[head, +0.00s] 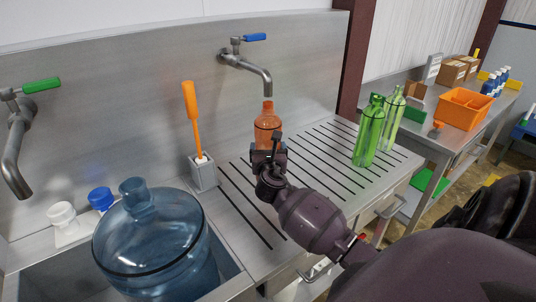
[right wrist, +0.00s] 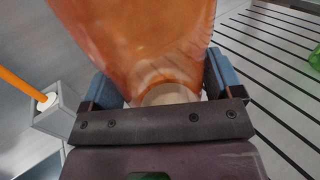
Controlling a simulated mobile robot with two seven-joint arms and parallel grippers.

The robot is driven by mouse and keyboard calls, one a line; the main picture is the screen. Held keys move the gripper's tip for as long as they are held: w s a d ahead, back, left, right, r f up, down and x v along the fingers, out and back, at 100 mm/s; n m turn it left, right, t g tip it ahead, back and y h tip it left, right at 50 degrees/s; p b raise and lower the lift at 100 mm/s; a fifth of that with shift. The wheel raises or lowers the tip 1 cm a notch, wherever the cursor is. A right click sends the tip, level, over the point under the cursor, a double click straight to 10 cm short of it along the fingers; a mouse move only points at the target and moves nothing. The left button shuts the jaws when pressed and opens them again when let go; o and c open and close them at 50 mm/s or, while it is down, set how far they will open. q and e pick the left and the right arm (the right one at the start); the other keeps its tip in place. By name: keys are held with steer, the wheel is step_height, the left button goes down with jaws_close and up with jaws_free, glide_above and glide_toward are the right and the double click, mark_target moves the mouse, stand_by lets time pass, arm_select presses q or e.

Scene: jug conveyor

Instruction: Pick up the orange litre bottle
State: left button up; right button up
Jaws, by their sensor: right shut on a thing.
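The orange litre bottle (head: 267,122) stands upright in the head view, on or just above the slotted steel drainboard beside the wall tap. My right gripper (head: 266,154) is shut on the lower part of it. In the right wrist view the orange bottle (right wrist: 140,45) fills the upper middle, between the two blue-padded fingers of the right gripper (right wrist: 165,88). The bottle's base is hidden behind the gripper in the head view, so I cannot tell whether it touches the board. My left gripper is not in view.
A grey holder (head: 203,173) with an orange-handled brush stands left of the bottle. The blue-handled tap (head: 245,65) hangs above and behind it. Green bottles (head: 369,134) stand on the right of the drainboard (head: 310,165). A large blue jug (head: 150,240) sits in the sink.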

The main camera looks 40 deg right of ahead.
steer(key=v, duration=1.7)
steer(key=shift+b, duration=0.3)
steer(key=shift+f, duration=0.1)
